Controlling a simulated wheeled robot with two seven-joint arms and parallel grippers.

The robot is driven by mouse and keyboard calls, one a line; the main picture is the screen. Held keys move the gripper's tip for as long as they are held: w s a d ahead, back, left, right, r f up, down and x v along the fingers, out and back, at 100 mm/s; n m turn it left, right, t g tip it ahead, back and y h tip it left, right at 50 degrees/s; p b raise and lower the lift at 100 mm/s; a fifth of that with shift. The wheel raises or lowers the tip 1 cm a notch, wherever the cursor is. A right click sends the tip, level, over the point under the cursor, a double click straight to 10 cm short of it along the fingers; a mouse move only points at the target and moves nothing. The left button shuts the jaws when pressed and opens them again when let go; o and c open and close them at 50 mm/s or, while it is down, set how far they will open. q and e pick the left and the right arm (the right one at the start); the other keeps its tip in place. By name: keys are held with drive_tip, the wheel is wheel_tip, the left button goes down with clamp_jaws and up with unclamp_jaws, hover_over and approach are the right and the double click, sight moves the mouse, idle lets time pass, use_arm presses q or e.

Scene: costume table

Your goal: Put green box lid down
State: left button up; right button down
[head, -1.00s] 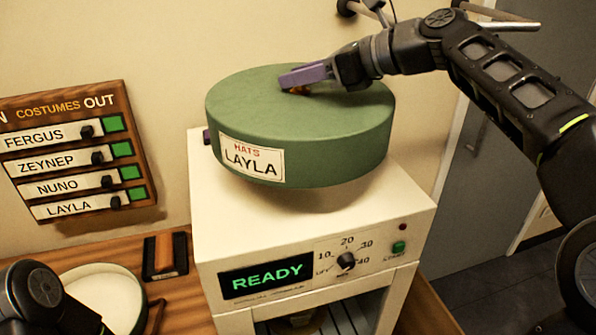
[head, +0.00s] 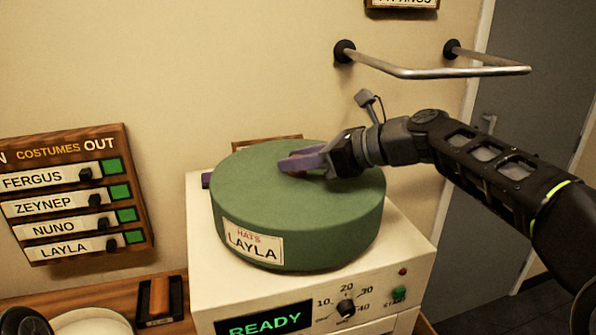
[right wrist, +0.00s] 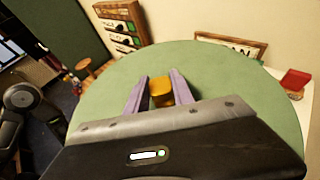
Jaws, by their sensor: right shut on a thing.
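The round green box lid (head: 290,215) has a label reading HATS LAYLA on its side. It is level over the top of the white machine (head: 200,250); its lower edge looks to be on or just above that top. My right gripper (head: 300,163) is over the lid's middle, with purple fingers shut on its small amber knob (right wrist: 161,93), which sits between the fingers in the right wrist view. The lid's top (right wrist: 220,70) fills much of that view. My left gripper is out of view; only part of that arm shows at lower left.
A pale round open container (head: 92,322) stands at lower left on the wooden table, near a dark-and-orange block (head: 160,298). A costumes board (head: 75,195) hangs on the wall. A metal rail (head: 430,72) juts out above my right arm. A red thing (right wrist: 294,80) lies near the lid.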

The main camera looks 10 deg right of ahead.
drive_tip(key=shift+f, duration=1.25)
drive_tip(key=shift+f, duration=0.1)
drive_tip(key=c, duration=1.1)
unclamp_jaws()
drive_tip(key=shift+s+d, duration=0.2)
drive_tip(key=shift+d, duration=0.05)
drive_tip(key=b+v, duration=0.2)
drive_tip(key=v, duration=0.8)
drive_tip(key=shift+s+d+r, duration=0.1)
drive_tip(key=shift+s+r, duration=0.05)
drive_tip(key=shift+r, duration=0.1)
drive_tip(key=shift+s+d+r, duration=0.25)
drive_tip(key=shift+s+d, duration=0.1)
